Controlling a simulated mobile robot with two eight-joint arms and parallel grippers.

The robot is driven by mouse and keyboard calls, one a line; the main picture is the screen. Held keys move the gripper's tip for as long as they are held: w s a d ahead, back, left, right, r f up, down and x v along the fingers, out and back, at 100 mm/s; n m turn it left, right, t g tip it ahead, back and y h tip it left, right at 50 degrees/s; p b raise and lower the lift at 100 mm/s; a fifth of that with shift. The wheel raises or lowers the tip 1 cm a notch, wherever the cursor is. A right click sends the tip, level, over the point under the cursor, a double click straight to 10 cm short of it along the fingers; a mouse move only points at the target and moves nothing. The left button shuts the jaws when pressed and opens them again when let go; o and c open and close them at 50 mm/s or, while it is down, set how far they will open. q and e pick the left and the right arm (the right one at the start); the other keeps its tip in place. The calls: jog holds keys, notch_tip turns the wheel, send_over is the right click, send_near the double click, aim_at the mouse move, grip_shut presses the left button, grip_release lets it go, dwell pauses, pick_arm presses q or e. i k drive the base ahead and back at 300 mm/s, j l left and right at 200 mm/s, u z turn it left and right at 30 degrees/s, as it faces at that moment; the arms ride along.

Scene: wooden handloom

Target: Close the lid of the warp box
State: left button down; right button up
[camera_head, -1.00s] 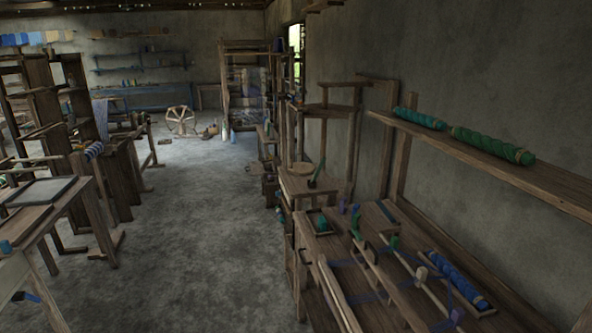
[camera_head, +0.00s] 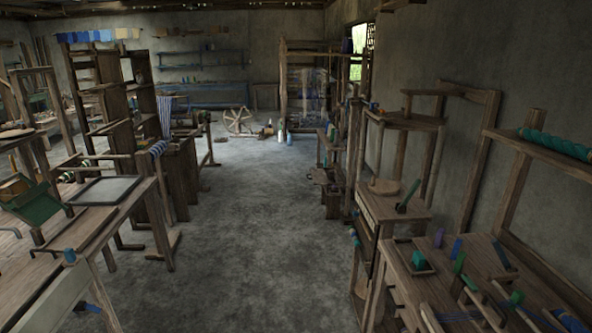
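I cannot tell for sure which thing is the warp box. A dark green, box-like thing (camera_head: 36,206) sits tilted on the wooden table at the left edge, with a brown block beside it; whether it has a lid is too small to tell. A flat dark tray or panel (camera_head: 103,190) lies on the same table. Neither of my grippers shows in the head view.
The wooden table (camera_head: 78,230) stands at the left, and a workbench (camera_head: 408,275) with spools and sticks stands at the right. Grey bare floor (camera_head: 255,235) lies open between them. A spinning wheel (camera_head: 238,121) and shelves stand at the back.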

aim_at(319, 176)
jog(key=i+j+u, duration=0.1)
jog(key=i, duration=0.65)
jog(key=i+j, duration=0.2)
jog(key=i, duration=0.6)
jog(key=i+j, duration=0.1)
jog(key=i, duration=1.55)
jog(key=i+z, duration=0.2)
jog(key=i, duration=0.4)
jog(key=i+j+z, duration=0.25)
jog(key=i, duration=0.3)
jog(key=l, duration=0.1)
